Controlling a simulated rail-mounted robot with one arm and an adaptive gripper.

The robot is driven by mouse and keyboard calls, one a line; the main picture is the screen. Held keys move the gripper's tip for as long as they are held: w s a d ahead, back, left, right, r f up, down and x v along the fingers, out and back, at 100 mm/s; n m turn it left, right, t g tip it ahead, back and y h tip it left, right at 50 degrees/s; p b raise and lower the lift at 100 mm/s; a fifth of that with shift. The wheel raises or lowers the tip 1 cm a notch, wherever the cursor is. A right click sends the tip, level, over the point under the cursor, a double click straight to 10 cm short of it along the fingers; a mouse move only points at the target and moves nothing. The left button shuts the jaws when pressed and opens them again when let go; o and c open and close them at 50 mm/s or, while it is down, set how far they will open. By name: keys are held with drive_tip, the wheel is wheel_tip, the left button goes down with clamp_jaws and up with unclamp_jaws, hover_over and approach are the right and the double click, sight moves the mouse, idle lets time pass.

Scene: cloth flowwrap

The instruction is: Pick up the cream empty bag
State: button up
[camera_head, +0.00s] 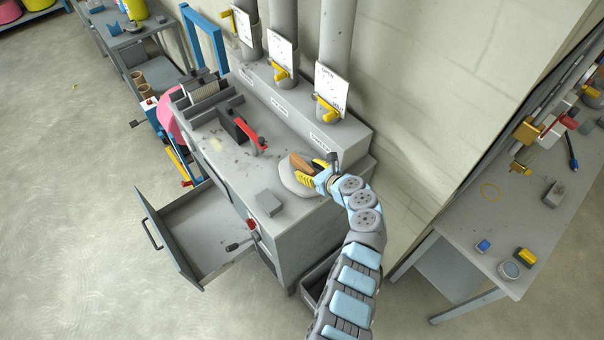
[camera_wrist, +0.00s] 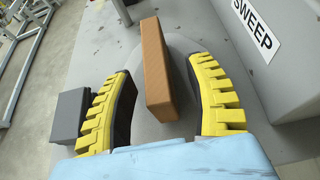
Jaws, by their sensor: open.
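I cannot make out a cream bag in either view. My gripper (camera_head: 311,174) is at the right end of the grey workbench top, over a round grey disc (camera_head: 291,184). In the wrist view my gripper (camera_wrist: 160,64) is open, with its yellow-and-black fingers spread. An orange-brown block (camera_head: 300,162) stands on or over the disc. In the wrist view the block (camera_wrist: 156,50) lies between the two fingers, with a gap on each side. The pale blue palm hides the near part of the disc.
A grey block (camera_head: 269,203) is left of the disc. A red-handled tool (camera_head: 253,137) lies farther back. Pipes with yellow valves (camera_head: 328,113) rise behind. An open drawer (camera_head: 208,238) juts out at the front. A side table (camera_head: 470,240) stands right.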

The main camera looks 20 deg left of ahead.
drive_tip(key=shift+b+x, duration=0.45)
drive_tip(key=shift+x, duration=1.25)
drive_tip(key=shift+s, duration=0.1)
drive_tip(key=shift+c, duration=0.2)
clamp_jaws()
